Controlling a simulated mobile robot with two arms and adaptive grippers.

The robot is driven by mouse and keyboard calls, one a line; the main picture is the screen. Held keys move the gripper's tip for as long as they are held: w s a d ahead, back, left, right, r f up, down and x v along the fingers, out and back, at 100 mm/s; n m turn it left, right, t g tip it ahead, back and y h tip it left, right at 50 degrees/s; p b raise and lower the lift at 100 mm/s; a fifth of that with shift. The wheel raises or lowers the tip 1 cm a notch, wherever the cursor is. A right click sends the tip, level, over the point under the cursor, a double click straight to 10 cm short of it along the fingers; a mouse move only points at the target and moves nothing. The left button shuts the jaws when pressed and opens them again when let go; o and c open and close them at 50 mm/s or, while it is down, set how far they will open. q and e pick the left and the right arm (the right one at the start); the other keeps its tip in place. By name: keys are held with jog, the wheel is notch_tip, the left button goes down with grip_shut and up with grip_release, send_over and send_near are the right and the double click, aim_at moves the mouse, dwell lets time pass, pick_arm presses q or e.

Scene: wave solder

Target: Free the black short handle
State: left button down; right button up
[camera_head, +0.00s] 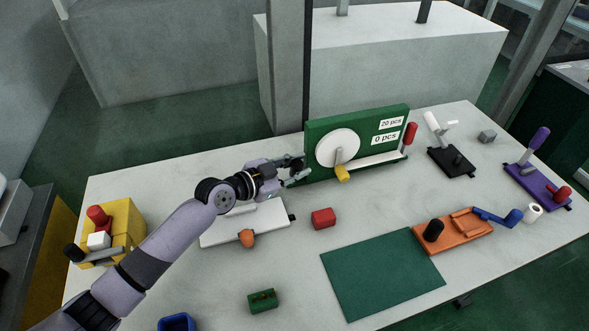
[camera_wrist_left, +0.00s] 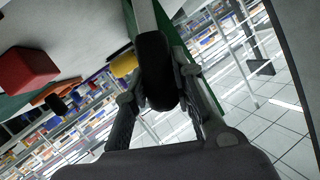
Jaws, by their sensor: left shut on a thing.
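My left gripper (camera_head: 297,172) is at the left end of the green panel, above the far side of the white plate (camera_head: 262,226). In the left wrist view its fingers (camera_wrist_left: 158,98) are shut on a rounded black handle (camera_wrist_left: 155,68). The handle sits at the end of a pale bar (camera_wrist_left: 144,14) that runs out of the top of that view. In the head view the gripper hides this handle, and I cannot tell there what the bar joins. An orange knob (camera_head: 247,238) is at the white plate's near side. My right gripper is not in view.
The green panel (camera_head: 365,122) with a white disc and yellow knob (camera_head: 342,174) stands just right of the gripper. A red block (camera_head: 323,218) lies nearby. A yellow box (camera_head: 127,222) is at left, an orange fixture (camera_head: 472,232) at right. The green mat (camera_head: 375,275) is empty.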

pick_arm(q)
jog(key=shift+s+d+f+m+t+b, duration=0.2)
jog(key=shift+s+f+m+t+b, duration=0.15)
jog(key=shift+s+m+b, duration=0.2)
jog(key=shift+s+d+f+m+t+b, duration=0.2)
jog(key=shift+s+f+m+t+b, duration=0.1)
jog(key=shift+s+m+b, duration=0.25)
jog(key=shift+w, duration=0.15)
jog(key=c, duration=1.3)
grip_release()
jog(key=shift+c, duration=0.2)
jog(key=shift+r, duration=0.1)
jog(key=v, duration=0.7)
jog(key=shift+a, duration=0.25)
jog(key=shift+c, duration=0.5)
